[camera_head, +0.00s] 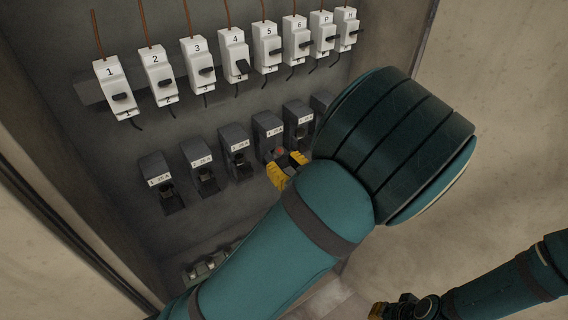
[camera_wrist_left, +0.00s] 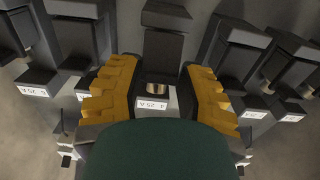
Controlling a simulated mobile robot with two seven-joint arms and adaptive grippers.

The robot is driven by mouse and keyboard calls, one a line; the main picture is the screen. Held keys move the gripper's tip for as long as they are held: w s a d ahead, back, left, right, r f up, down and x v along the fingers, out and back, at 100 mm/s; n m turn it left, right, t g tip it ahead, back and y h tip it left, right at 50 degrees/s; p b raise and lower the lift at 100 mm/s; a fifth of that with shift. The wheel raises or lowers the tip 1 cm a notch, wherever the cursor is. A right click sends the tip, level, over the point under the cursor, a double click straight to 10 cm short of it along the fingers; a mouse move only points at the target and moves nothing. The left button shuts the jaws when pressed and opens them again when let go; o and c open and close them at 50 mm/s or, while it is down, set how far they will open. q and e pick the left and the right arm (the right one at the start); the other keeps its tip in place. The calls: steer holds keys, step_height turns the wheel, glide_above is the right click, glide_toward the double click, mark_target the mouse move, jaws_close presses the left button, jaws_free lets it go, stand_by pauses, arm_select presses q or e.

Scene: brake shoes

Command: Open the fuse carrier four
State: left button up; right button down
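Fuse carrier four (camera_head: 267,127) is a dark grey block with a white label, in the lower row on the panel. In the left wrist view carrier four (camera_wrist_left: 163,50) is central, with its label upside down and a brass-coloured part above it. My left gripper (camera_head: 288,168) has yellow fingers and is at the lower end of carrier four. In the wrist view the left gripper (camera_wrist_left: 160,90) is open, one finger on each side of the carrier; contact is unclear. My right gripper (camera_head: 392,309) is at the bottom right; its fingers are too small to read.
Similar carriers stand close on both sides, such as carrier three (camera_head: 234,143) and carrier five (camera_head: 297,113). A row of white numbered breakers (camera_head: 234,50) with wires runs above. My left arm hides the right end of the carrier row. The cabinet edge (camera_head: 75,240) is at left.

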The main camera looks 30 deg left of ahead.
arm_select(q)
steer(key=y+b, duration=0.1)
steer(key=f+t+y+b, duration=0.1)
steer(key=shift+s+d+f+y+b, duration=0.15)
steer(key=shift+d+f+y+b, duration=0.05)
steer(key=shift+y+b, duration=0.15)
steer(key=shift+d+t+y+b, duration=0.1)
steer(key=shift+t+y+b, duration=0.3)
steer(key=shift+y, duration=0.05)
jaws_close()
steer(key=o, duration=1)
jaws_free()
steer(key=v, duration=1.2)
